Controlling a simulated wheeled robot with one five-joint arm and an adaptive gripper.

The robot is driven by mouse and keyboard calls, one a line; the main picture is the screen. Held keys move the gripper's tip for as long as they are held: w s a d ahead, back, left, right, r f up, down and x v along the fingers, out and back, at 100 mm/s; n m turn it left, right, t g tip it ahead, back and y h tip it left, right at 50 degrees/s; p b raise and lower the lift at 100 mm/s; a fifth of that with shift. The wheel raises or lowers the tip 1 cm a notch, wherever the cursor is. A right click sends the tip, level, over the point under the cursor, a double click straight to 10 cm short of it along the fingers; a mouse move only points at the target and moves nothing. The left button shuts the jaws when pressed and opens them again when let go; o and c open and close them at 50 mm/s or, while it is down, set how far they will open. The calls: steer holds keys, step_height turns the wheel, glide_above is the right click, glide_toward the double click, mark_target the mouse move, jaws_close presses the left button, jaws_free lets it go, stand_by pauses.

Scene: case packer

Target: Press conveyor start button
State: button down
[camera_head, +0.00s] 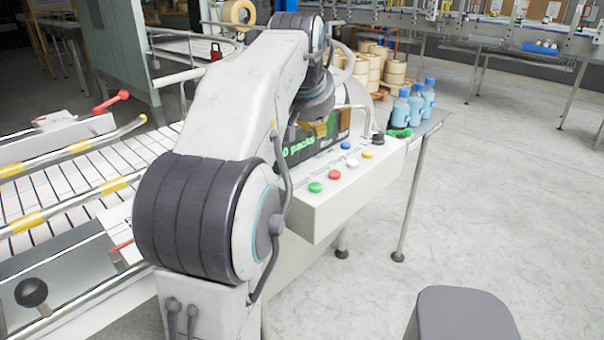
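A pale control box (335,200) stands at the centre, right of my arm. Its sloped top has a green button (315,187) at the near end. Beyond it are a red button (334,174), yellowish buttons (367,155), a blue button (346,146) and a dark knob (378,138). Which one starts the conveyor I cannot read. My arm bends over from the left, with its wrist pointing down behind the box's far left side. My gripper (318,124) is around there, small and unclear; its fingers cannot be made out. No contact with a button shows.
The slatted conveyor (90,180) with rails lies left. A dark panel or carton with green "packs" lettering (310,146) stands behind the control box. Blue bottles (415,103) stand on a side table at its far right. Open floor (500,190) lies right; a grey rounded block (462,315) is near.

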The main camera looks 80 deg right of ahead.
mark_target(315, 187)
steer(key=shift+a+f, duration=0.25)
steer(key=shift+a, duration=0.1)
steer(key=shift+f, duration=0.1)
step_height(315, 187, down, 9)
steer(key=b, duration=0.8)
steer(key=shift+r+b, duration=0.2)
steer(key=shift+b, duration=0.1)
steer(key=c, duration=1.9)
jaws_free()
steer(key=shift+c, duration=0.2)
steer(key=shift+f, duration=0.2)
jaws_close()
steer(key=shift+f, duration=0.2)
